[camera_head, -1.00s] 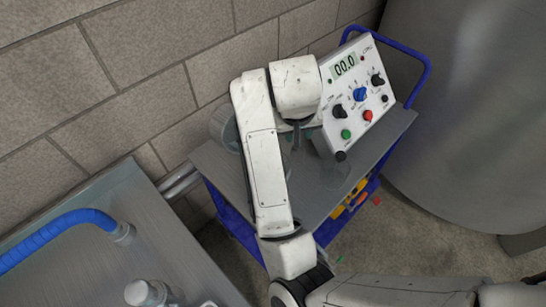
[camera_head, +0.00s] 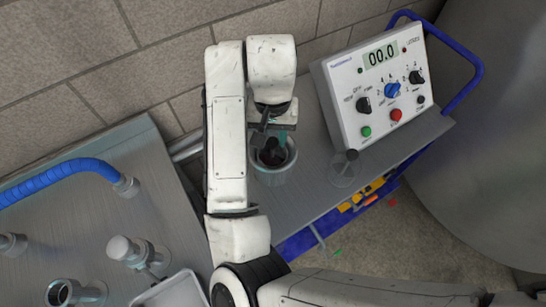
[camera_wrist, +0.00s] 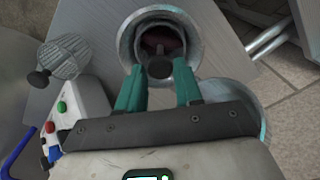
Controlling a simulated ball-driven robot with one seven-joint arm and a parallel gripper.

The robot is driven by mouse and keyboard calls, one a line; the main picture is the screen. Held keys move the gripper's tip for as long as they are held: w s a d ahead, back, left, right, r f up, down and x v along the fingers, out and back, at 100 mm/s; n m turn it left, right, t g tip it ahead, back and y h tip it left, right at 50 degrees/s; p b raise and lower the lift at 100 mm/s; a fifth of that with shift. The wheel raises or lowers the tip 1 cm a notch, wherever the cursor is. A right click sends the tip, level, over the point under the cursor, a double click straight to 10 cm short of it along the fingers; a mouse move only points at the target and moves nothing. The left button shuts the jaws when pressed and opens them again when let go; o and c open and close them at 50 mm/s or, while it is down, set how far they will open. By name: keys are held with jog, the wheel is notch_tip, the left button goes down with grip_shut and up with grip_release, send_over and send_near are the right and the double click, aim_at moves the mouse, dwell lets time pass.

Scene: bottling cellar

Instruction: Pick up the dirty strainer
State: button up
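A grey round pot (camera_head: 272,176) stands on the cart top. It also shows in the wrist view (camera_wrist: 126,48). Inside it is a dark reddish thing (camera_wrist: 160,37) with a black knob (camera_wrist: 158,66), which may be the dirty strainer; its body is mostly hidden. My gripper (camera_wrist: 157,78) is over the pot with its teal fingers apart, one on each side of the knob, with gaps visible. In the head view my gripper (camera_head: 270,142) partly hides the pot. A second strainer, pale mesh with a black knob (camera_wrist: 66,58), lies on the cart, also in the head view (camera_head: 343,171).
A white control box (camera_head: 375,85) reading 00.0 stands at the back right of the cart (camera_head: 310,205), near a blue handle (camera_head: 470,70). A block wall is behind. A steel bench (camera_head: 110,165) with a blue hose (camera_head: 60,175) is at left.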

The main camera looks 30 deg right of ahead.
aim_at(272, 148)
jog(key=shift+f, duration=2.75)
jog(key=shift+c, duration=0.3)
grip_shut()
